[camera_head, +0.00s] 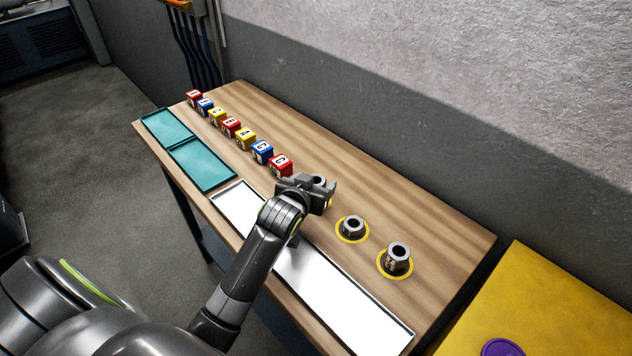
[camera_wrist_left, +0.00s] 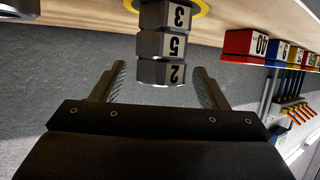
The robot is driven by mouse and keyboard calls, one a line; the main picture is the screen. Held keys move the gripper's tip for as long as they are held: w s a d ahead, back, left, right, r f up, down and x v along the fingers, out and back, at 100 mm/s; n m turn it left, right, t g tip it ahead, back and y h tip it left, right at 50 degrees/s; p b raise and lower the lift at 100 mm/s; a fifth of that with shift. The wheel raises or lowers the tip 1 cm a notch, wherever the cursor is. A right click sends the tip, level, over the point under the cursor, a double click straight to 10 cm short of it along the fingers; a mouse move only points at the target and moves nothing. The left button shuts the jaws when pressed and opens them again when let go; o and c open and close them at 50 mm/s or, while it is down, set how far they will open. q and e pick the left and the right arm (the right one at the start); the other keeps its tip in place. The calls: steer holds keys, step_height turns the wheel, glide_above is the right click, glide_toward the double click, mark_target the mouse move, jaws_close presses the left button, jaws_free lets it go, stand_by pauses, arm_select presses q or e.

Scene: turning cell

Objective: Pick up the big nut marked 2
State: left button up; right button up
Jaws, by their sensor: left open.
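The big nut marked 2 (camera_wrist_left: 160,73) is a grey metal nut at the free end of a stack in the left wrist view, which shows the scene upside down. A nut marked 5 (camera_wrist_left: 162,46) and a nut marked 3 (camera_wrist_left: 165,15) are under it, standing on a yellow ring (camera_wrist_left: 200,8). My left gripper (camera_wrist_left: 160,80) is open, with one finger on each side of the nut marked 2 and gaps visible on both sides. In the head view my left gripper (camera_head: 321,186) hides most of this stack. My right gripper is not in view.
Several lettered cubes (camera_head: 262,152) line the table's back left. Teal trays (camera_head: 205,165) and a long white tray (camera_head: 340,305) lie along the front edge. A wall is behind.

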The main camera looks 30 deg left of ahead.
arm_select(q)
steer(key=c, duration=1.2)
steer(key=shift+r, duration=0.15)
